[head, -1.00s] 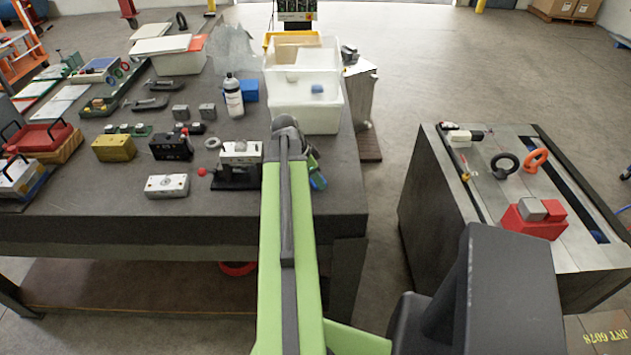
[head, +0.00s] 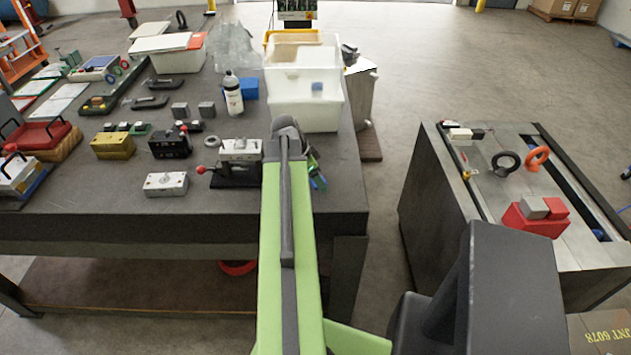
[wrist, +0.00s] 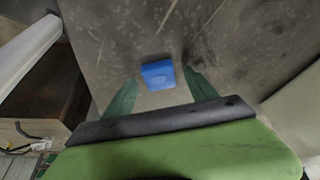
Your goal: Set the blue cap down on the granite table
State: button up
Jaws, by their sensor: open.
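The blue cap (wrist: 157,74) lies between the two green fingers of my gripper (wrist: 162,86) in the wrist view. The fingers stand apart, with a visible gap at the cap's right side; the left finger is close to it. Below and around the cap is the dark, speckled top of the granite table (wrist: 110,30), on which it appears to lie. In the head view my arm reaches over the right part of the granite table (head: 110,224) and hides most of my gripper. A small blue patch shows there just right of the arm's end.
A white bin (head: 305,118) stands behind my arm's end, with a bottle (head: 232,93) and a blue box (head: 249,88) left of it. A machine block with a red-knobbed lever (head: 238,172) stands close left of my arm. The table's right edge is near.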

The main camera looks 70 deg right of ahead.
jog(key=p+v, duration=1.6)
jog(key=v, duration=0.1)
jog(key=shift+r, duration=0.2)
